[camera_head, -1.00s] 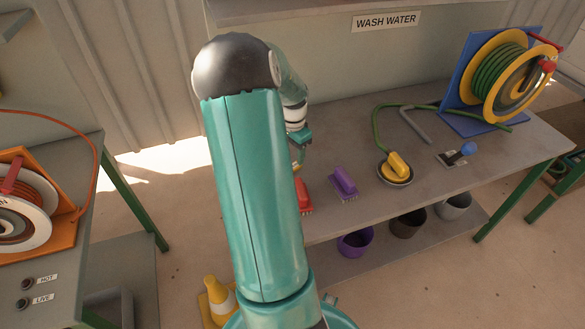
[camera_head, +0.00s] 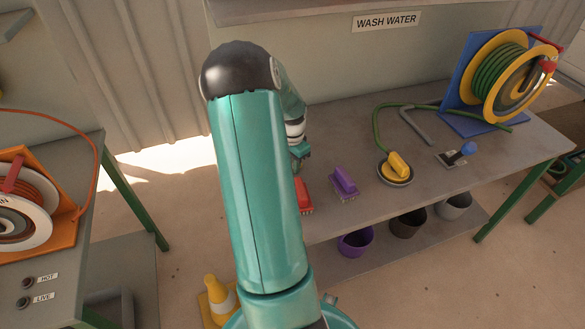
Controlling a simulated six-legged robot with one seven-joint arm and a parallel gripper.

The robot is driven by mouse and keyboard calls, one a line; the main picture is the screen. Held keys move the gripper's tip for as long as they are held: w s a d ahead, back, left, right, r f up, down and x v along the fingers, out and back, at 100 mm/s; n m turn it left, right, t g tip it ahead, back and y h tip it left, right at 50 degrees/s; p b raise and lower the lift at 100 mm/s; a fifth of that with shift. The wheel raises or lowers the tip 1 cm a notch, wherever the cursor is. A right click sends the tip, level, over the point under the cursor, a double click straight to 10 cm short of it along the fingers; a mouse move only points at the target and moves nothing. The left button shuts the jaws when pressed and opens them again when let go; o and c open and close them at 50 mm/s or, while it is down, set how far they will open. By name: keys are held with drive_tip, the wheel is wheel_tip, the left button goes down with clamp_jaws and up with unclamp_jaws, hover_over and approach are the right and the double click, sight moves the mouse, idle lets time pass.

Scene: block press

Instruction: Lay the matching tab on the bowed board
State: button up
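No bowed board and no tab can be made out in this view. My gripper (camera_head: 301,153) hangs over the left end of the grey bench (camera_head: 335,125), partly hidden behind my own arm. Its fingers are too small and covered to tell whether they are open or hold anything. A red brush (camera_head: 304,196) lies on the bench just below my gripper in the picture, partly hidden by my arm. A purple brush (camera_head: 344,183) lies to its right. A yellow nozzle (camera_head: 398,164) rests in a round dish (camera_head: 396,179) further right, with a green hose (camera_head: 377,128) leading to it.
A hose reel (camera_head: 513,80) on a blue stand and a blue-knobbed lever (camera_head: 467,149) stand at the right. Purple (camera_head: 356,242), dark (camera_head: 408,222) and grey (camera_head: 453,206) buckets sit below. An orange reel unit (camera_head: 40,215) is left; a yellow cone (camera_head: 219,297) stands on the floor.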

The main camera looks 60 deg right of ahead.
drive_tip(key=shift+r, duration=0.1)
drive_tip(key=shift+r, duration=0.6)
drive_tip(key=s+a+r, duration=0.2)
drive_tip(key=a+r, duration=0.1)
drive_tip(key=s+a+r, duration=0.2)
drive_tip(key=a+r, duration=0.2)
drive_tip(key=s+a+r, duration=0.2)
drive_tip(key=a+r, duration=0.1)
drive_tip(key=shift+a+r, duration=0.15)
drive_tip(key=shift+r, duration=0.2)
drive_tip(key=shift+s+a+r, duration=0.4)
drive_tip(key=shift+s+a, duration=0.05)
drive_tip(key=shift+a, duration=0.3)
drive_tip(key=shift+s+a, duration=0.1)
drive_tip(key=shift+a, duration=0.05)
drive_tip(key=shift+a, duration=0.1)
